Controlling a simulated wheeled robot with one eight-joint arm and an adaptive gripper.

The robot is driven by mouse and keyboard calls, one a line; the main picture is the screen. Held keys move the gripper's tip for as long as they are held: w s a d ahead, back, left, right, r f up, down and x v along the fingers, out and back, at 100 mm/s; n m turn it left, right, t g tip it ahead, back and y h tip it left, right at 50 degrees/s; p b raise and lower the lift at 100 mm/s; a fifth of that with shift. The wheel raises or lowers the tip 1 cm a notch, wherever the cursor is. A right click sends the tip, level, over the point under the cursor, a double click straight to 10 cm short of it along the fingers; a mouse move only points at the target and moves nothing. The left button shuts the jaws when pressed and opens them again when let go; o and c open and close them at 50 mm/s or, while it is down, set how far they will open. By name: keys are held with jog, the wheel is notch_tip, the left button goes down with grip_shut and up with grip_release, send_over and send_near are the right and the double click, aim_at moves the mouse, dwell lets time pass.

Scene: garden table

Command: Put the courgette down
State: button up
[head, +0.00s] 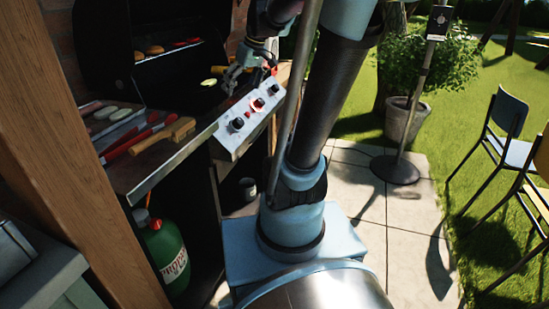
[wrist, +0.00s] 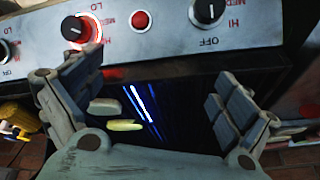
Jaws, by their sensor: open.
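My gripper (head: 232,80) is open over the grill (head: 198,122), just behind its front control panel. In the wrist view its two fingers (wrist: 150,97) stand wide apart with nothing gripped between them. A pale green courgette slice (wrist: 124,126) lies on the dark grill surface, seen between the fingers near the palm. A smaller pale piece (wrist: 104,106) lies beside it, close to the left finger.
The control panel (head: 249,119) with knobs runs along the grill's front. The left side shelf (head: 140,183) bears red-handled tools, a wooden-handled brush (head: 165,135) and a tray of food. Buns (head: 155,50) lie on the upper rack. A wooden post (head: 85,150) stands at left.

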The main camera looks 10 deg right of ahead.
jog(key=s+d+f+m+h, duration=0.1)
jog(key=s+d+f+m, duration=0.2)
jog(key=s+f, duration=0.5)
jog(key=s+d+f+m+h, duration=0.2)
jog(key=s+d+f+m, duration=0.1)
jog(key=s+f, duration=0.6)
jog(key=s, duration=0.4)
jog(key=shift+d+f+m+g, duration=0.25)
jog(key=shift+d+m+g, duration=0.05)
jog(key=shift+d+g, duration=0.1)
jog(key=shift+o, duration=0.5)
jog(key=shift+w, duration=0.1)
notch_tip(320, 180, up, 30)
jog(key=n+t+y, duration=0.1)
jog(key=n+y, duration=0.4)
jog(key=n, duration=0.6)
send_over(209, 81)
jog(key=s+d, duration=0.5)
jog(key=d, duration=0.2)
jog(key=x, duration=1.1)
jog(key=d+x, duration=0.1)
jog(key=x, duration=0.5)
jog(key=shift+s+f, duration=0.15)
jog(key=shift+f, duration=0.1)
